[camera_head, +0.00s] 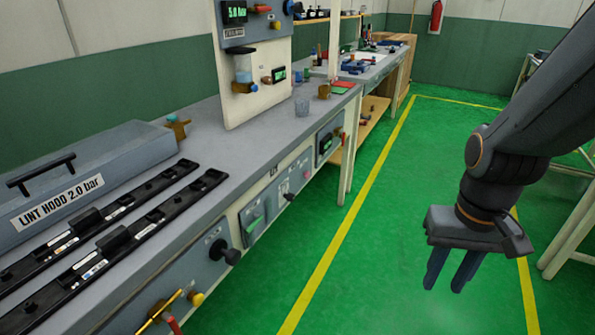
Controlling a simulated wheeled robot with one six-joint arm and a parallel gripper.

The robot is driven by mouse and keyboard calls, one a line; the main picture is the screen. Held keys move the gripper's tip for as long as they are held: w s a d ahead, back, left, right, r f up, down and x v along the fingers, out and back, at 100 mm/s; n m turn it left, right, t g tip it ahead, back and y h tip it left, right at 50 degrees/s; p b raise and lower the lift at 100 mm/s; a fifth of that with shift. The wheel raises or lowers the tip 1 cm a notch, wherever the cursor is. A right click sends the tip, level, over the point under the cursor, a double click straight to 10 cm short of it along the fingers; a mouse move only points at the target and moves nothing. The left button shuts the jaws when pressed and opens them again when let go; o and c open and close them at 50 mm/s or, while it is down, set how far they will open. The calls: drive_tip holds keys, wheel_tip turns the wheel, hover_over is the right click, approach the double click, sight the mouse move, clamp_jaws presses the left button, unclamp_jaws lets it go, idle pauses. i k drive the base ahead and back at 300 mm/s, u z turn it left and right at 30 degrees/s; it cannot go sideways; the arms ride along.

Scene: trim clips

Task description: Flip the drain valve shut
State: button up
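No readable label marks the drain valve, so I cannot tell for certain which fitting it is. A brass fitting (243,87) sits under a clear bowl (243,67) on the upright cream panel. A brass valve-like fitting (177,126) stands at the right end of the lint hood. A long brass lever (158,312) with a red part beside it shows on the bench front at the bottom edge, partly cut off. My gripper (443,287) hangs over the green floor at the right, fingers down, apart and empty. It is far from all these fittings.
The grey lint hood (75,180), labelled 2.0 bar, and two black rails (135,213) lie on the bench. A black knob (229,254) sticks out of the bench front. The floor (385,230) between bench and gripper is free.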

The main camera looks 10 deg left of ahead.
sight(258, 218)
drive_tip(key=z, duration=0.15)
drive_tip(key=k, duration=0.45)
drive_tip(key=u, duration=1.3)
drive_tip(key=i, duration=1.15)
drive_tip(key=z, duration=1.4)
drive_tip(key=k, duration=0.4)
drive_tip(key=u, duration=0.05)
